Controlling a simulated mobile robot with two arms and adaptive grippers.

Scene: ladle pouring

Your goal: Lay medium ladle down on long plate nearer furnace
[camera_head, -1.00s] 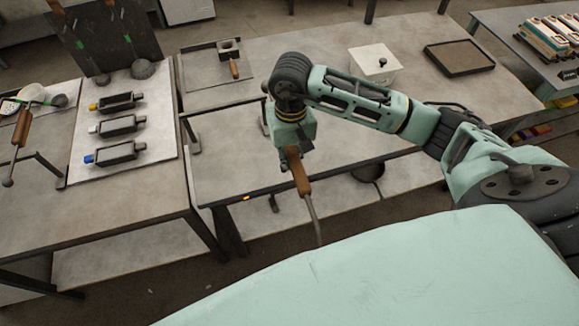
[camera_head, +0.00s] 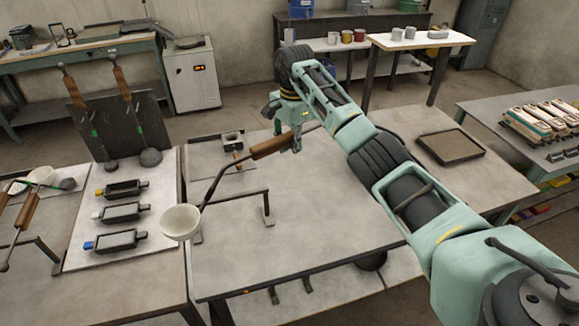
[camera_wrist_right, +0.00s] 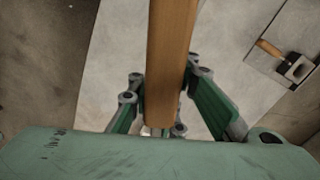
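My right gripper (camera_head: 293,138) is shut on the wooden handle of a ladle (camera_head: 181,222) with a long dark shank and a pale bowl. The ladle hangs tilted over the middle table, bowl at the lower left, above its surface. In the right wrist view, the handle (camera_wrist_right: 172,60) runs between the fingers. A pale plate (camera_head: 78,246) on the left table bears three dark moulds. A smaller plate (camera_head: 200,163) lies at the back of the middle table. Which plate the task means is unclear. A white unit with a red display (camera_head: 192,76), possibly the furnace, stands behind. My left gripper is out of view.
A low bar stand (camera_head: 235,197) is near the held ladle. Two ladles lean on a dark board (camera_head: 112,125) at the back left. More ladles (camera_head: 28,212) rest at far left. A dark tray (camera_head: 452,146) is at right. The middle table's front (camera_head: 290,245) is clear.

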